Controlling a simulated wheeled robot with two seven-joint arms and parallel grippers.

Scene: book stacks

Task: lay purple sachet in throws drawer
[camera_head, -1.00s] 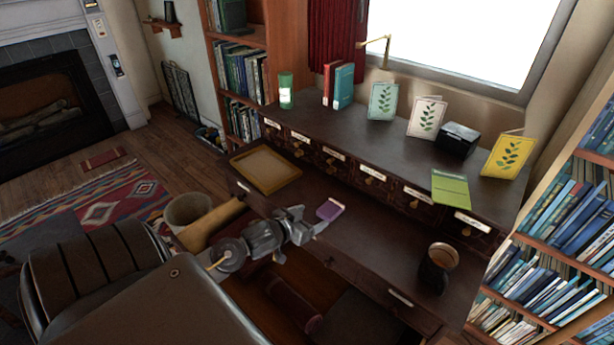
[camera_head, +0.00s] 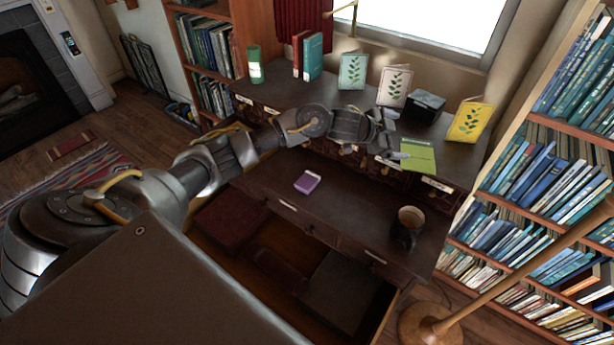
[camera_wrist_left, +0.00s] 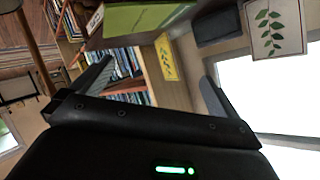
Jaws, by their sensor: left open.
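The purple sachet (camera_head: 307,182) lies flat on the dark desktop (camera_head: 345,205), apart from any gripper. Below the desk's front edge is an open drawer space (camera_head: 225,255) with dark red and brown items in it; I cannot tell which drawer is the throws one, as the labels are too small to read. My left gripper (camera_head: 396,147) is open and beside the green booklet (camera_head: 420,155) at the desk's raised back shelf. In the left wrist view the fingers are apart with nothing between them, and the green booklet (camera_wrist_left: 140,15) shows above. My right gripper is out of view.
Along the raised shelf stand a green jar (camera_head: 256,66), books (camera_head: 313,56), leaf cards (camera_head: 353,70), a black box (camera_head: 426,105) and a yellow card (camera_head: 469,120). A mug (camera_head: 408,228) stands on the desktop's right. A floor lamp base (camera_head: 425,325) is at lower right.

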